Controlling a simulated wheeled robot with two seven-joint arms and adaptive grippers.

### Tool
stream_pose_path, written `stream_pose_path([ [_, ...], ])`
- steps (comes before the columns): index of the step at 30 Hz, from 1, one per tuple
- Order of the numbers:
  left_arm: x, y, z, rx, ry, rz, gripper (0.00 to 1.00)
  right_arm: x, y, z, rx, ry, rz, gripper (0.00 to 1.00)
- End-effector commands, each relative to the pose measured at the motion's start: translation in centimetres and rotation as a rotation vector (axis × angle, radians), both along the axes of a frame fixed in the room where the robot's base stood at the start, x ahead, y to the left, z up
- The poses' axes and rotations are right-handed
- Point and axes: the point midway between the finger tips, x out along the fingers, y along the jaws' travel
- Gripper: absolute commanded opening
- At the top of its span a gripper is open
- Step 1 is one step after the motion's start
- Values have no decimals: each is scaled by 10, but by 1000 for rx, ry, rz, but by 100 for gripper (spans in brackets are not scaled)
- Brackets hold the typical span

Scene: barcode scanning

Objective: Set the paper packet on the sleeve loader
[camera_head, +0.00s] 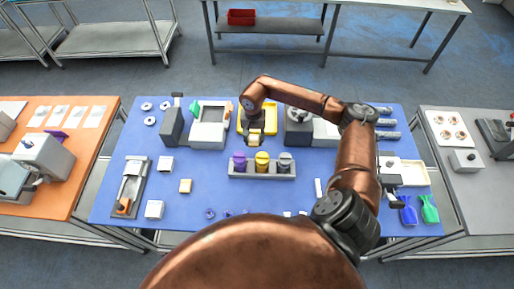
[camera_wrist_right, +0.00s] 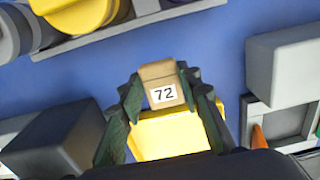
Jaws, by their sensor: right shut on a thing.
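My right gripper (camera_head: 254,138) is shut on a small brown paper packet (camera_wrist_right: 163,84) with a white label reading 72. In the right wrist view its fingers (camera_wrist_right: 165,100) hold the packet's two sides. The packet is in front of a yellow tray (camera_wrist_right: 180,135), which also shows in the head view (camera_head: 271,117). I cannot tell for sure which device is the sleeve loader; a grey long device with an orange part (camera_head: 130,187) stands at the left of the blue table. My left gripper is not in view.
A grey rack (camera_head: 262,174) with purple, yellow and grey containers stands in front of the gripper. Small pale boxes (camera_head: 154,209) lie at the left front. Blue and green scoops (camera_head: 429,212) lie at the right.

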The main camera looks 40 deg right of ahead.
Motion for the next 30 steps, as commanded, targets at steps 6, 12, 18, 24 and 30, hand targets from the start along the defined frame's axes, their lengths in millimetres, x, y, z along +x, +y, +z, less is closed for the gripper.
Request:
stream_pose_path([
  [6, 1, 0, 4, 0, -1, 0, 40, 0, 1, -18, 1, 0, -1, 7],
  [12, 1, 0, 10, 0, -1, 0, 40, 0, 1, -44, 1, 2, -1, 7],
  [18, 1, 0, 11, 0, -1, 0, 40, 1, 0, -52, 0, -1, 0, 7],
  [24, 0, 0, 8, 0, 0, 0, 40, 1, 0, -55, 0, -1, 0, 7],
  [30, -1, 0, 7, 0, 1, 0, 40, 0, 0, -55, -1, -1, 0, 41],
])
